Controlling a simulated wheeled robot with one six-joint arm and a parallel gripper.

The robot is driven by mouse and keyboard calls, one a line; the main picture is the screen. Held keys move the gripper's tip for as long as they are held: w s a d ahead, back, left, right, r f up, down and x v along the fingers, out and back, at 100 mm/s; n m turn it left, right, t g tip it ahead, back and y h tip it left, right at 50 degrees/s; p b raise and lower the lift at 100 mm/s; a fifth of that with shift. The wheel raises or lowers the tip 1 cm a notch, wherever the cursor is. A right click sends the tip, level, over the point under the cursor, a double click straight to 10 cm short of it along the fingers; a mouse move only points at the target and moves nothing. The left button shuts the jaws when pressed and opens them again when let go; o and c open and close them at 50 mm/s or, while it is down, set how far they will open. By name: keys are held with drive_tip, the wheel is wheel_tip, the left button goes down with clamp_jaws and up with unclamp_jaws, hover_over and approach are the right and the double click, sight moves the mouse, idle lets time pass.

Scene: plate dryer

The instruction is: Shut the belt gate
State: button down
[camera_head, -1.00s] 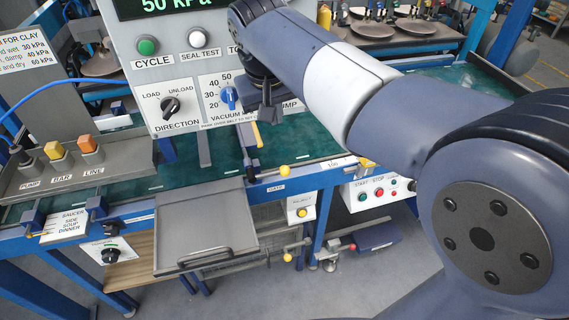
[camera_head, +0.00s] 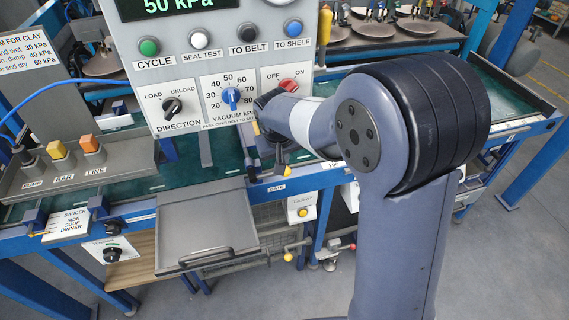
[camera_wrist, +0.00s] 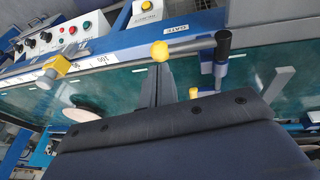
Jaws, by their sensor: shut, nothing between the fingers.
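The GATE label (camera_head: 277,188) is on the blue front rail of the belt (camera_wrist: 115,82). In the wrist view, a gate lever (camera_wrist: 195,45) runs along this rail from a dark upright post (camera_wrist: 222,45) to a yellow knob (camera_wrist: 159,51). My gripper (camera_wrist: 158,72) is shut and empty, its tips pointing at the knob; I cannot tell whether they touch it. In the head view my gripper (camera_head: 280,168) is over the front rail by the label, and hides the knob. A grey bar (camera_head: 204,148) lies across the green belt to the left; I cannot tell whether it is the gate.
The control panel (camera_head: 210,65) with knobs and buttons stands close behind and left of my gripper. A second yellow knob (camera_wrist: 193,93) is near the post. A grey tray (camera_head: 205,225) juts out in front of the rail. The floor (camera_head: 490,260) at right is clear.

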sight(288, 173)
drive_tip(key=x, duration=0.5)
drive_tip(key=shift+p, duration=0.35)
drive_tip(key=shift+d+f+g+y+b, duration=0.4)
drive_tip(key=shift+f+y+b, duration=0.15)
drive_tip(key=shift+f+y, duration=0.25)
drive_tip(key=shift+w+d+f+y+b, duration=0.1)
drive_tip(key=shift+d+f+y+b, duration=0.05)
drive_tip(key=shift+f+y+b, duration=0.6)
drive_tip(key=a+f+m+g+y+b, duration=0.1)
drive_tip(key=f+y+b, duration=0.4)
drive_tip(key=b, duration=0.7)
drive_tip(key=s+a+f+m+g+y+b, duration=0.1)
drive_tip(key=a+f+y+b, duration=0.3)
drive_tip(key=y+b, duration=0.4)
drive_tip(key=shift+s+a+f+m+g+b, duration=0.25)
drive_tip(key=shift+f+m+g+b, duration=0.25)
drive_tip(key=shift+b, duration=2.1)
